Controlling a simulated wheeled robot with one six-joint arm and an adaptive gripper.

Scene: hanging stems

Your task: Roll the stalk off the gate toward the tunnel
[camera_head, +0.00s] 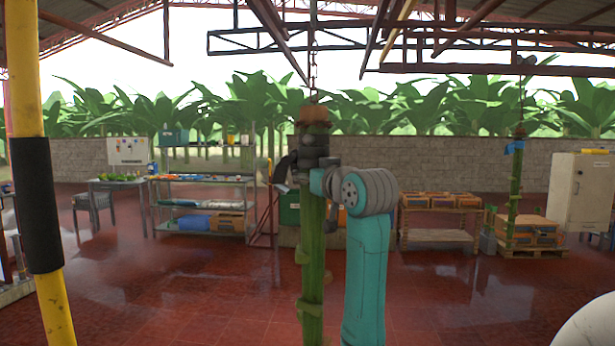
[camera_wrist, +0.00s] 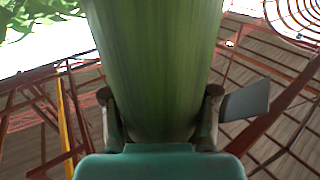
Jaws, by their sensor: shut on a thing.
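A thick green stalk (camera_head: 312,255) hangs upright in the middle of the head view, from a chain and a rusty brown fitting (camera_head: 313,116). My gripper (camera_head: 313,165) is shut on its upper part, just below the fitting. In the wrist view the stalk (camera_wrist: 155,60) fills the middle, with the fingers of my gripper (camera_wrist: 160,100) on both sides of it. The stalk's lower end is outside the head view. I cannot make out the gate or the tunnel for certain.
A second green stalk (camera_head: 515,190) with a blue tag hangs at the right, before crates on a pallet (camera_head: 535,252). A yellow post (camera_head: 33,180) with a black sleeve stands close at left. Shelves (camera_head: 203,200) and a white cabinet (camera_head: 580,190) stand behind. The red floor (camera_head: 190,295) is clear.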

